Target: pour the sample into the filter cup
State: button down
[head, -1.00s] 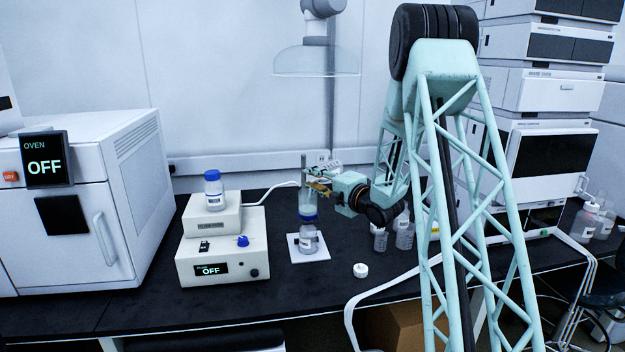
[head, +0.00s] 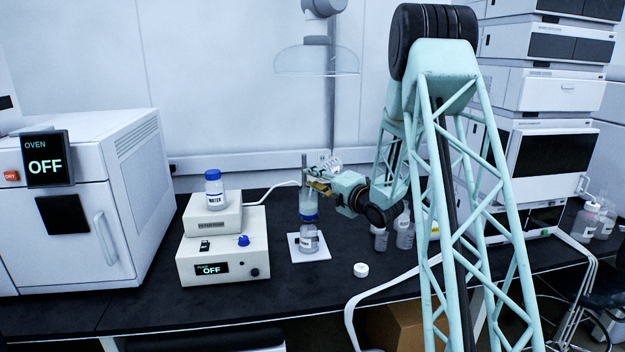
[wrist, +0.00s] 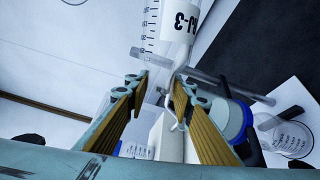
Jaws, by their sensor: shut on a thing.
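My gripper (head: 318,187) is shut on a clear graduated sample bottle (head: 330,166), holding it tilted above the filter cup. The clear filter cup (head: 308,203) stands upright with a blue collar on a clear receiving bottle (head: 309,240), on a white plate (head: 322,254). My gripper partly hides the cup's top. The blue collar also shows in the wrist view (wrist: 243,120). I cannot tell whether liquid is flowing.
A stand rod (head: 304,163) rises close behind the cup. To the left are a pump box (head: 225,262), a blue-capped water bottle (head: 214,190) and the oven (head: 80,230). A white cap (head: 361,270) lies on the bench in front. Clear bottles (head: 404,232) stand to the right.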

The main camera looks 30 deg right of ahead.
jog(key=shift+a+n, duration=0.2)
jog(key=shift+n, duration=0.9)
dwell(0.6)
jog(key=shift+m, duration=0.3)
dwell(0.4)
jog(key=shift+d+r+m+p, duration=0.2)
jog(key=shift+m+p, duration=0.2)
jog(key=shift+m, duration=0.5)
jog(key=shift+r, duration=0.1)
jog(key=shift+w+d+r+m+p, duration=0.1)
jog(key=shift+d+r+m+p, duration=0.2)
jog(key=shift+r+m+p, duration=0.55)
jog(key=shift+d+r+m+p, duration=0.15)
jog(key=shift+r+m+p, duration=0.25)
jog(key=shift+r+m, duration=0.35)
jog(key=shift+f, duration=0.15)
